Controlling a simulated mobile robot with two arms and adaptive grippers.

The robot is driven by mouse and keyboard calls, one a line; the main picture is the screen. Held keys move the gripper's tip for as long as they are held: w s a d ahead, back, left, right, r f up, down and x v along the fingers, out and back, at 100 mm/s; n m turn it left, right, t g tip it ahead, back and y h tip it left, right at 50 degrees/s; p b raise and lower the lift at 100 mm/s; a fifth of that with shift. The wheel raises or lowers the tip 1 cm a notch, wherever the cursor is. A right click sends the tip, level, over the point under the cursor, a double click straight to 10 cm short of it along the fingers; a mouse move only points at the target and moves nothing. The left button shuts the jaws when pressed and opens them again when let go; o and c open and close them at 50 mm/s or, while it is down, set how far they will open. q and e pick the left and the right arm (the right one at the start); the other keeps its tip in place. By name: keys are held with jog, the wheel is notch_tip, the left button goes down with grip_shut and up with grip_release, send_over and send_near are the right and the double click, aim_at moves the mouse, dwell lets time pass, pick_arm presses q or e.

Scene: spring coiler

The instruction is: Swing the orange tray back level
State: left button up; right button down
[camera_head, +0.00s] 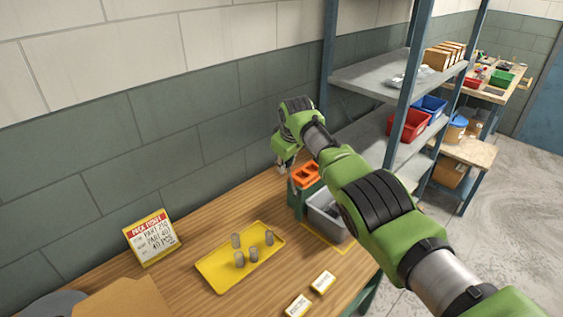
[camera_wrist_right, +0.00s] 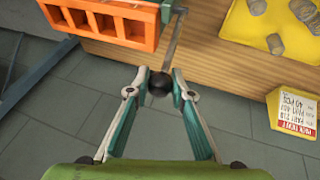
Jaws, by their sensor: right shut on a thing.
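The orange tray (camera_head: 305,174) with several slots sits on a green stand (camera_head: 297,203) at the table's back right edge. It shows large at the upper left of the right wrist view (camera_wrist_right: 125,38); I cannot tell its exact tilt. A thin metal lever (camera_wrist_right: 174,42) runs beside the tray and ends in a black ball knob (camera_wrist_right: 158,84). My right gripper (camera_head: 285,167) is beside the tray, on its wall side. In the wrist view, its fingertips (camera_wrist_right: 159,86) are closed on the black knob. My left gripper is not in view.
A grey bin (camera_head: 325,216) stands right of the green stand. A yellow tray (camera_head: 218,273) with several grey cylinders lies on the table (camera_head: 190,295). A sign (camera_head: 152,238) stands by the wall. Metal shelves (camera_head: 375,80) rise behind my right arm.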

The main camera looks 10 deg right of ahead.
jog(key=shift+w+r, duration=0.1)
dwell(0.4)
jog(key=c, duration=1.8)
grip_release()
jog(key=shift+v, duration=0.85)
jog(key=v, duration=1)
